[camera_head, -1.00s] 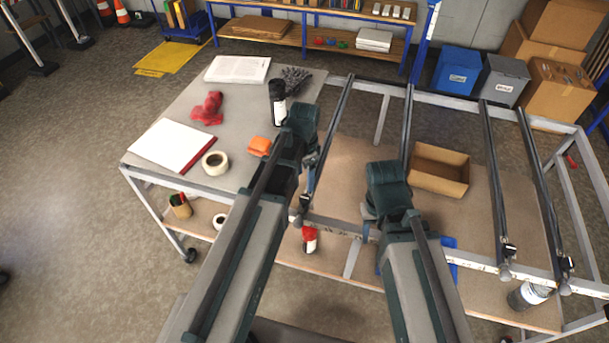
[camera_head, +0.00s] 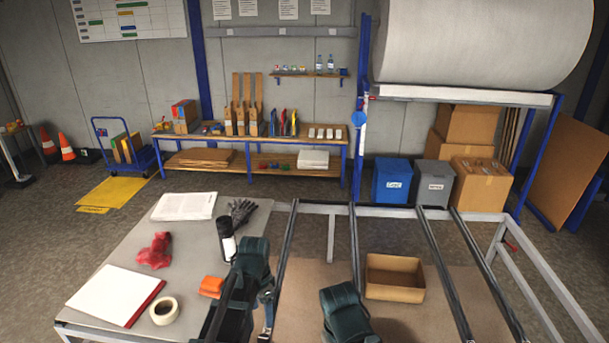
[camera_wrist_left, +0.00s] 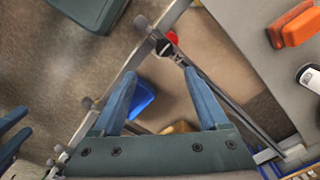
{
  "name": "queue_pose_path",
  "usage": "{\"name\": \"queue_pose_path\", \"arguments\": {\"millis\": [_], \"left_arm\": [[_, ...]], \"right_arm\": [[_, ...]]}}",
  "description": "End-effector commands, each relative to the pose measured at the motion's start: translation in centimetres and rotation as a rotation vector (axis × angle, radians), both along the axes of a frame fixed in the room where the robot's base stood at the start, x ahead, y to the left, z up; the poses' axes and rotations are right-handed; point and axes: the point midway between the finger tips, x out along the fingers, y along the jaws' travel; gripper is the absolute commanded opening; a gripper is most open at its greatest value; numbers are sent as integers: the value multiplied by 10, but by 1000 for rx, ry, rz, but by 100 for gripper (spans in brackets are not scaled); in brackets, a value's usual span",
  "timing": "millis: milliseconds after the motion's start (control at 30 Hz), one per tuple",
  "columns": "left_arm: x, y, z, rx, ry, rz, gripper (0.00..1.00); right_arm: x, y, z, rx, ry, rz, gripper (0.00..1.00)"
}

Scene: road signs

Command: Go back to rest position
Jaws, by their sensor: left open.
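My left gripper (camera_wrist_left: 160,85) shows in the left wrist view with its two blue fingers wide apart. Nothing is between them; a metal frame bar and the board below show past them. In the head view my left arm ends over the right edge of the grey table (camera_head: 120,252), near the orange block (camera_head: 211,287). Its fingers are mostly hidden there. My right arm's dark end is low in the middle of the head view, over the rail frame, and hides its gripper. Two blue shapes at the left edge of the wrist view may be its fingers.
The table holds a black bottle (camera_head: 227,240), glove (camera_head: 241,212), red cloth (camera_head: 155,251), tape roll (camera_head: 164,311), notebook (camera_head: 116,295) and papers (camera_head: 184,206). An open cardboard box (camera_head: 394,278) sits among the rails. Blue (camera_head: 392,181) and grey (camera_head: 433,184) bins stand behind.

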Motion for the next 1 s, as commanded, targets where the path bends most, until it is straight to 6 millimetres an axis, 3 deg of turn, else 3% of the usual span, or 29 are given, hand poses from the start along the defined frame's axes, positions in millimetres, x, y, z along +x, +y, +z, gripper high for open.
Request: {"name": "queue_pose_path", "arguments": {"millis": [33,200,400,600,933,1000], "left_arm": [[-13,-11,-20,5,3,22,77],[-62,-52,-71,43,12,182,77],[-111,-84,-113,85,5,363,77],[-133,-95,-128,107,-5,460,77],[-134,-97,-126,109,-6,476,77],[-134,-97,-126,109,-6,475,66]], "right_arm": [[0,0,-20,0,0,1,50],[0,0,-71,-1,-1,5,50],[0,0,-114,-1,-1,9,50],[0,0,-129,-2,-1,12,50],[0,0,-128,-2,-1,12,50],[0,0,-128,-2,-1,12,50]]}}
